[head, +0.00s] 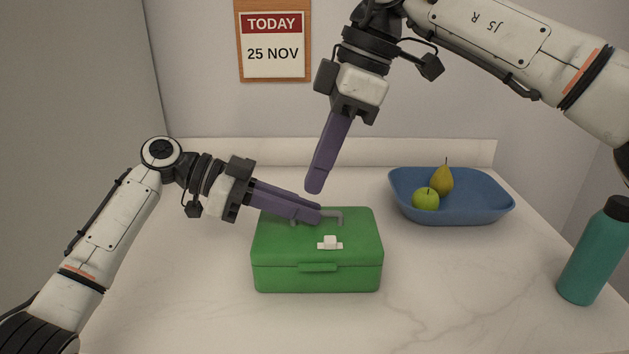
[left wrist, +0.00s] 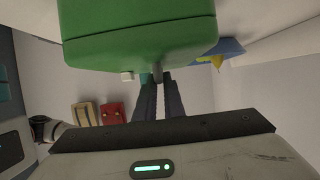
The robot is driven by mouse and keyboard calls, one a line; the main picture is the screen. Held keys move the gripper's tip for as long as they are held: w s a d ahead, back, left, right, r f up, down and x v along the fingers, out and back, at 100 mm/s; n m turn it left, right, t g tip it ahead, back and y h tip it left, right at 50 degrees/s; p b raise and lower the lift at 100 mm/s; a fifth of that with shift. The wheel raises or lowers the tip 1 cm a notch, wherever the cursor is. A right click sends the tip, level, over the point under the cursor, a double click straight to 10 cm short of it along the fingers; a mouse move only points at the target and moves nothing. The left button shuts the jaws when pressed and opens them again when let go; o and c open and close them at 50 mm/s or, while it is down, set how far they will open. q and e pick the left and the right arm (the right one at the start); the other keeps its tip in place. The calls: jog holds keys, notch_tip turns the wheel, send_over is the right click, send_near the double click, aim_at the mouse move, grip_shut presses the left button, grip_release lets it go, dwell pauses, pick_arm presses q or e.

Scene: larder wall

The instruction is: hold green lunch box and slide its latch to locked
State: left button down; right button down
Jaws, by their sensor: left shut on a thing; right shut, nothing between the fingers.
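The green lunch box (head: 285,278) stands closed on the white counter, and its green body fills the top of the left wrist view (left wrist: 140,30). My right gripper (head: 314,188) is shut and empty, pointing down above the lid, apart from the box.
A blue bowl (head: 470,211) with a green apple (head: 425,199) and a yellow pear (head: 442,180) stands at the right. A teal bottle (head: 592,262) is near the right edge. A calendar (head: 273,55) hangs on the wall. The counter (head: 200,300) is clear around the box's front.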

pick_arm(q)
jog(key=c, duration=1.8)
grip_release()
jog(key=shift+o, duration=0.2)
